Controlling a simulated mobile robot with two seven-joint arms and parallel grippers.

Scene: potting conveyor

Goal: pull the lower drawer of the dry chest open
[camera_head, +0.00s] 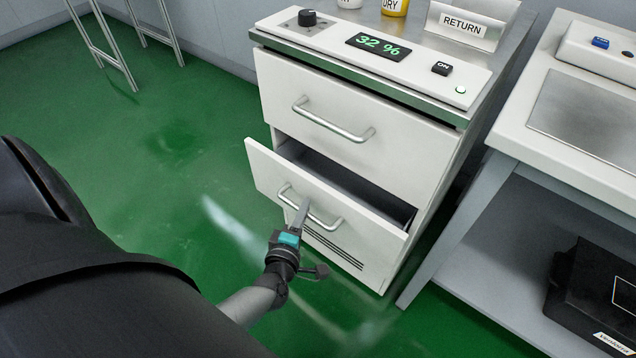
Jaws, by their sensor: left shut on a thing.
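The dry chest (360,105) is a white cabinet with two drawers and a control panel on top. Its upper drawer (290,88) is closed. Its lower drawer (275,170) stands partly open, with a dark gap showing the inside behind its front. My left gripper (301,213) is at the lower drawer's metal bar handle (323,221) and is shut on it near the middle of the bar. The fingertips are small in view and partly overlap the bar. My right gripper is not in view.
The panel shows a 32 % display (379,46), a black knob (307,18) and an ON switch (441,68). A RETURN sign (462,27) stands behind. A bench (505,140) stands close on the right, with a black case (590,290) on its lower shelf.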

